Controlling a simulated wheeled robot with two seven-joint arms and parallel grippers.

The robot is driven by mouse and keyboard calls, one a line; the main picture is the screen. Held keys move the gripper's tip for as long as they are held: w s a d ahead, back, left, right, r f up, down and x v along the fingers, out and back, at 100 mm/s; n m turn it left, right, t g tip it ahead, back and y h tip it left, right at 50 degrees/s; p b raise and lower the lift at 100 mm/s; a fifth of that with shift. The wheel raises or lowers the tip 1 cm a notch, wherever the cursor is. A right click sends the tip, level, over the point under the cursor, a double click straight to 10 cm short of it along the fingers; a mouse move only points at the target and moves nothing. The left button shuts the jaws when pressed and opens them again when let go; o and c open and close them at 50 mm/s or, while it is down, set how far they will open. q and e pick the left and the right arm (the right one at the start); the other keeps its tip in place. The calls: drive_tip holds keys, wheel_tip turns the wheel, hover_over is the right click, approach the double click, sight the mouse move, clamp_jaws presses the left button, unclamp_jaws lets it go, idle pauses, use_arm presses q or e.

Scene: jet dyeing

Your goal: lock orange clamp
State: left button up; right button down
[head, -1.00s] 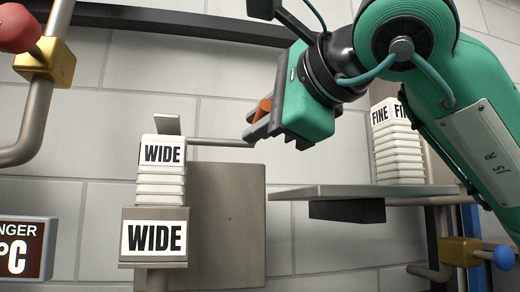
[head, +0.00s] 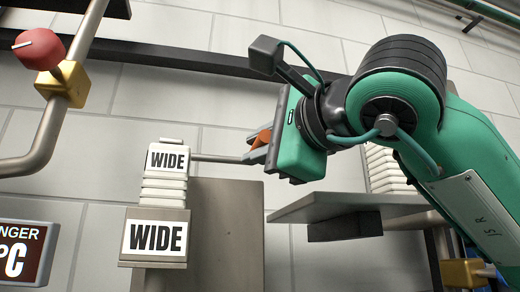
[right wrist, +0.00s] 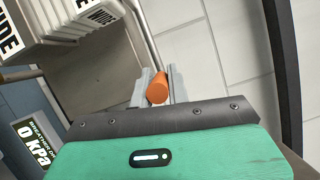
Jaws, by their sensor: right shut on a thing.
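The orange clamp's grip (head: 264,138) is a short orange cylinder at the right end of a grey bar (head: 215,158). The bar reaches left to the top of a white stack (head: 163,183) labelled WIDE. My right gripper (head: 252,155) comes in from the right and is shut on the orange grip. The right wrist view shows the orange cylinder (right wrist: 157,93) between the two grey fingers (right wrist: 158,86). The fingers hide part of the grip. A small grey piece (head: 172,141) shows at the top of the stack. My left gripper is not in view.
The stack rests on a grey block labelled WIDE (head: 155,257), beside a grey plate (head: 226,235). A grey shelf (head: 330,207) lies below my right arm, with another white stack (head: 383,165) behind the arm. A pipe with a red knob (head: 38,48) stands at left.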

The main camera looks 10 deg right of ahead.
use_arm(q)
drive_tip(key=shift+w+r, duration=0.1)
use_arm(e)
drive_tip(key=shift+a, duration=0.1)
drive_tip(key=c, duration=1.3)
unclamp_jaws()
drive_tip(key=shift+c, duration=0.2)
drive_tip(key=shift+s+d+f, duration=0.1)
drive_tip(key=shift+s+d, duration=0.15)
drive_tip(key=shift+s, duration=0.1)
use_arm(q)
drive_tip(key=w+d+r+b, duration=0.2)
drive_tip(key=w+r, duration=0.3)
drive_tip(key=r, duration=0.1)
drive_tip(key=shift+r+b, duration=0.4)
use_arm(e)
drive_tip(key=v, duration=1.3)
